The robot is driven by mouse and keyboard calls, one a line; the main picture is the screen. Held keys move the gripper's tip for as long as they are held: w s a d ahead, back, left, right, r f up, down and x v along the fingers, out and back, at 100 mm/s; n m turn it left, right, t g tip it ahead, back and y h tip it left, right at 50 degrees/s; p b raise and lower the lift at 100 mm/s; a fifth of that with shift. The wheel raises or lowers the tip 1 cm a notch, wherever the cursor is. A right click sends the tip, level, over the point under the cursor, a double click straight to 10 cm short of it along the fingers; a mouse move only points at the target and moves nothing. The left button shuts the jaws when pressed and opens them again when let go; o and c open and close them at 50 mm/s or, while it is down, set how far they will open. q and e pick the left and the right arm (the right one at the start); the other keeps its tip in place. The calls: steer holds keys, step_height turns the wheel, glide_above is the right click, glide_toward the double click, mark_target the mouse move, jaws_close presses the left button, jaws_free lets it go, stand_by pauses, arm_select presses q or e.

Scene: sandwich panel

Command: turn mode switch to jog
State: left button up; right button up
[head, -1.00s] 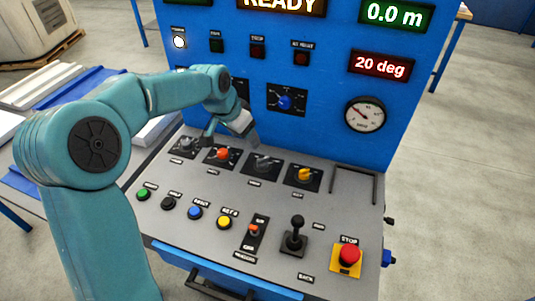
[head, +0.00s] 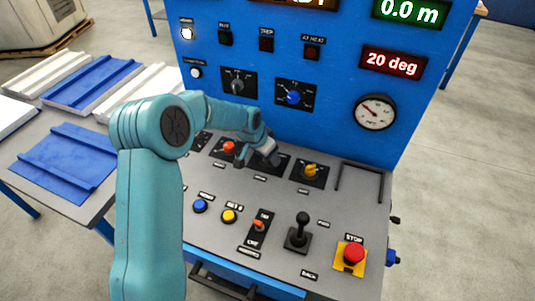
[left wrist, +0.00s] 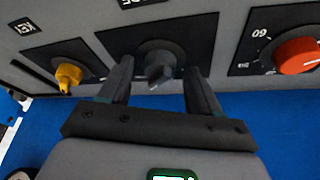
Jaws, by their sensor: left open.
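The mode switch is a dark grey rotary knob (left wrist: 158,68) on a black square plate, between the red and yellow knobs. In the left wrist view it stands between the two fingers of my left gripper (left wrist: 160,80), with a visible gap on each side. My left gripper is open and appears not to touch the knob. In the head view my left gripper (head: 266,155) is low over the knob's plate (head: 284,166) and mostly hides the knob. The label by the knob is cut off in the wrist view. The knob's setting cannot be read. My right gripper is not in view.
The red knob (head: 229,147) is left of the gripper and the yellow knob (head: 311,170) right, both close. A black joystick (head: 300,230) and a red stop button (head: 354,253) stand nearer the front. The blue upright panel (head: 325,130) rises just behind.

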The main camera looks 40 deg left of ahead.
arm_select(q)
steer(key=shift+w+f, duration=0.1)
steer(key=shift+f, duration=0.15)
